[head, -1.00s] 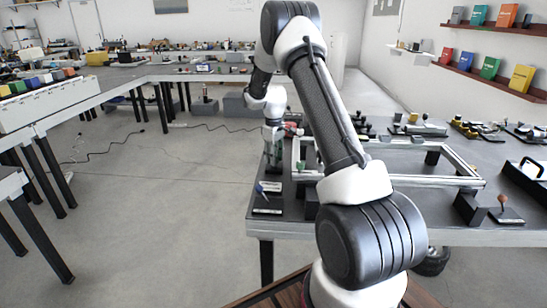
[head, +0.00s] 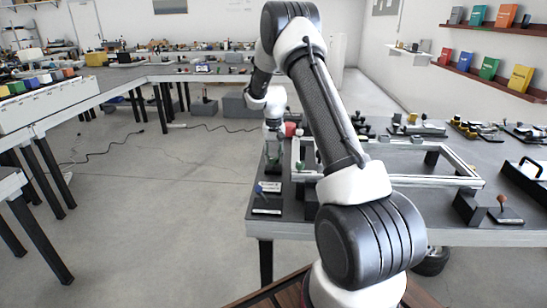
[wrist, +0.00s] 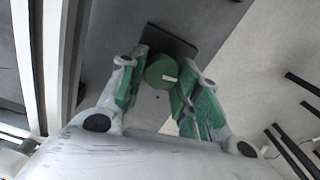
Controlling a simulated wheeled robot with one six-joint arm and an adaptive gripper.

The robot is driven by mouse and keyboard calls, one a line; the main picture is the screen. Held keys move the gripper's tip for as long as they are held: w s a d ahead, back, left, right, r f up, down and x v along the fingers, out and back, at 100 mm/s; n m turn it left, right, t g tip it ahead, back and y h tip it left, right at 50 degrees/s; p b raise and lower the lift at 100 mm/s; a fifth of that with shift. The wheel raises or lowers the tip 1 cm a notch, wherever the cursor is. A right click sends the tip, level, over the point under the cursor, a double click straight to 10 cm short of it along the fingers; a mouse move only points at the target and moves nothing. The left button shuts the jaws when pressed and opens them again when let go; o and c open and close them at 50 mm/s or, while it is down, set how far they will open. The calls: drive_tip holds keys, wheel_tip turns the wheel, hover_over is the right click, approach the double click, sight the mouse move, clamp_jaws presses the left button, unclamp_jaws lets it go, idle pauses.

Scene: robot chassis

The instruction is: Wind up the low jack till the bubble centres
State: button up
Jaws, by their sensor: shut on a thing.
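My gripper (wrist: 164,95) is shut on a round green knob (wrist: 159,70) in the wrist view, with a green-padded finger on each side of it. The knob has a small white mark and stands by a dark plate (wrist: 172,42). In the head view my gripper (head: 273,162) points down at the left edge of the table, beside the near-left part of a pale rectangular frame (head: 425,181). Another small green knob (head: 300,167) shows at the frame's left side. I cannot make out a bubble in either view.
A blue-handled piece (head: 261,190) lies on the table (head: 340,228) in front of my gripper. A red part (head: 290,129) is behind it. Open floor lies left of the table.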

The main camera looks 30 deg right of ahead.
sight(274, 158)
drive_tip(key=shift+m, duration=0.9)
drive_tip(key=o, duration=1)
wheel_tip(274, 158, up, 12)
